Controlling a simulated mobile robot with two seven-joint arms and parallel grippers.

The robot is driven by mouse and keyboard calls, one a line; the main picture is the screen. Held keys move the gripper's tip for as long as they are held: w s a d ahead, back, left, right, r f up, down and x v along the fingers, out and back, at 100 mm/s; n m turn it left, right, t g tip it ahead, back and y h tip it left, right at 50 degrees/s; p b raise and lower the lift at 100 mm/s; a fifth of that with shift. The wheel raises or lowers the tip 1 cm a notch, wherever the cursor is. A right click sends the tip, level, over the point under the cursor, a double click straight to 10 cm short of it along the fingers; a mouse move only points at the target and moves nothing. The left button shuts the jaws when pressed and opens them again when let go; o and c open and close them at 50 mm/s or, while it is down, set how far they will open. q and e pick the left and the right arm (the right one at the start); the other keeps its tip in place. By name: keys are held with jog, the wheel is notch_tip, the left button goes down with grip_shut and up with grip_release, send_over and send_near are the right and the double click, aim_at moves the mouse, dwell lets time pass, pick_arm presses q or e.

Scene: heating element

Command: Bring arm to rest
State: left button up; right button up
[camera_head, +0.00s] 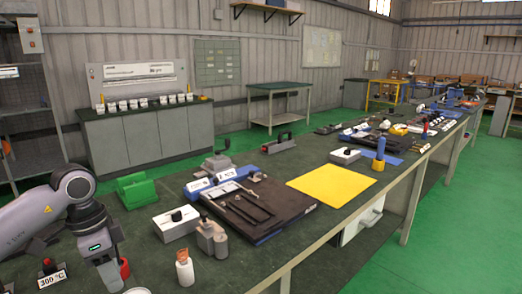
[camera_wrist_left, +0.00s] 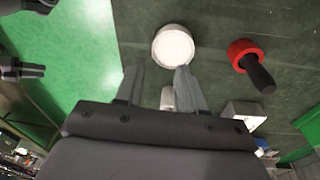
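My left arm comes in from the left in the head view and bends down to its gripper (camera_head: 112,278) over the near left end of the workbench (camera_head: 330,160). In the left wrist view the two fingers of my left gripper (camera_wrist_left: 160,72) are apart, with nothing clasped between their tips. A white round-topped object (camera_wrist_left: 173,46) lies just beyond the fingertips; I cannot tell whether they touch it. A pale object (camera_wrist_left: 167,98) shows low between the fingers, mostly hidden. Dark shapes (camera_wrist_left: 22,70) at that view's left edge may belong to my right gripper, but this is unclear.
A red ring with a black handle (camera_wrist_left: 246,54) stands near my left gripper. A small bottle (camera_head: 185,268), a grey metal block (camera_head: 211,238), a white box (camera_head: 176,224) and a green block (camera_head: 138,190) crowd the near bench. A yellow sheet (camera_head: 333,182) lies clear. Green floor (camera_head: 455,225) is open at right.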

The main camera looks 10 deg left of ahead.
pick_arm(q)
jog(key=s+d+f+m+t+h, duration=0.15)
jog(key=d+m+h, duration=0.25)
jog(key=d+h, duration=0.7)
jog(key=s+d+m+t+h, duration=0.1)
jog(key=d+m+t+h, duration=0.35)
jog(key=d, duration=1.05)
jog(key=a+f+n+t+y, duration=0.8)
jog(key=f+n+t+y, duration=0.25)
jog(key=f+n, duration=0.3)
jog(key=s+a+f+n+g+y, duration=0.1)
jog(key=s+f+g+y, duration=0.1)
jog(key=s+f, duration=0.3)
jog(key=s+a+f+g+y, duration=0.1)
jog(key=s+f+g+y, duration=0.1)
jog(key=s+f+g, duration=0.2)
notch_tip(320, 180, down, 3)
jog(key=s, duration=0.2)
jog(key=shift+s+a+r+n, duration=0.2)
jog(key=shift+s+a+n, duration=0.05)
jog(key=shift+s+n, duration=0.15)
